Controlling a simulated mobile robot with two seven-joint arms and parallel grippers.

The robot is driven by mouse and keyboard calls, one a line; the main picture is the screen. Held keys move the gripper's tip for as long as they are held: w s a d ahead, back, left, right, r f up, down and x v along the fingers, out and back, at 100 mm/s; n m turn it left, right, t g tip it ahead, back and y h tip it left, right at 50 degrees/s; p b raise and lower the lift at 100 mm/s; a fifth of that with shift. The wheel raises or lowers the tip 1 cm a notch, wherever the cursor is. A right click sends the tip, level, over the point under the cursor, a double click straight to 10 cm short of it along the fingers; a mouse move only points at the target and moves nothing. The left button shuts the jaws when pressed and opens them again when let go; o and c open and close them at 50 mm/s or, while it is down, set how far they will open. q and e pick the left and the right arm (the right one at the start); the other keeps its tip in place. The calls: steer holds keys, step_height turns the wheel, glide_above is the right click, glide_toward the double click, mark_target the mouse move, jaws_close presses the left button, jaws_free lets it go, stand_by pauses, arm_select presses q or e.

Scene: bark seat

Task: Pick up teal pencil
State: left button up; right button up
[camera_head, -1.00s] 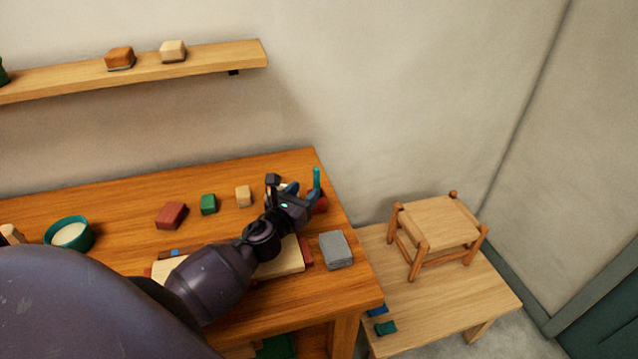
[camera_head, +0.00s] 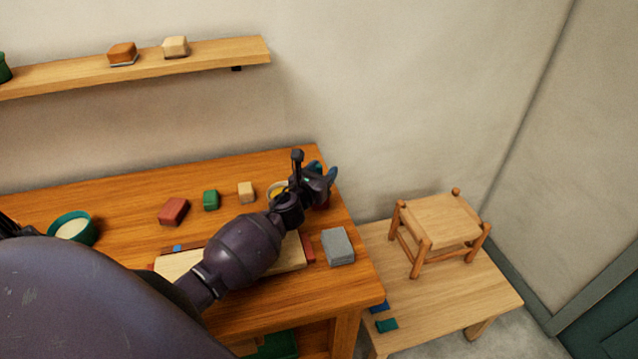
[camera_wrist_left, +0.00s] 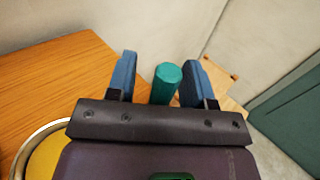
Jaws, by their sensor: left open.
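The teal pencil (camera_wrist_left: 165,84) shows in the left wrist view as a thick teal rod between the two blue fingers of my left gripper (camera_wrist_left: 160,78). It sits nearer the right finger, with a clear gap on the left side. In the head view my left gripper (camera_head: 326,174) is over the far right corner of the wooden table, and it hides the pencil there. The fingers are apart and not closed on the pencil. A red object under the gripper is mostly hidden. My right gripper is not in view.
The wooden table (camera_head: 130,190) holds a red block (camera_head: 173,211), a green block (camera_head: 211,200), a pale block (camera_head: 246,192), a yellow-filled dish (camera_head: 277,191), a grey block (camera_head: 338,246) and a teal bowl (camera_head: 75,228). A small stool (camera_head: 440,222) stands on a lower table to the right.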

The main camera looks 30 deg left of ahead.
arm_select(q)
jaws_close()
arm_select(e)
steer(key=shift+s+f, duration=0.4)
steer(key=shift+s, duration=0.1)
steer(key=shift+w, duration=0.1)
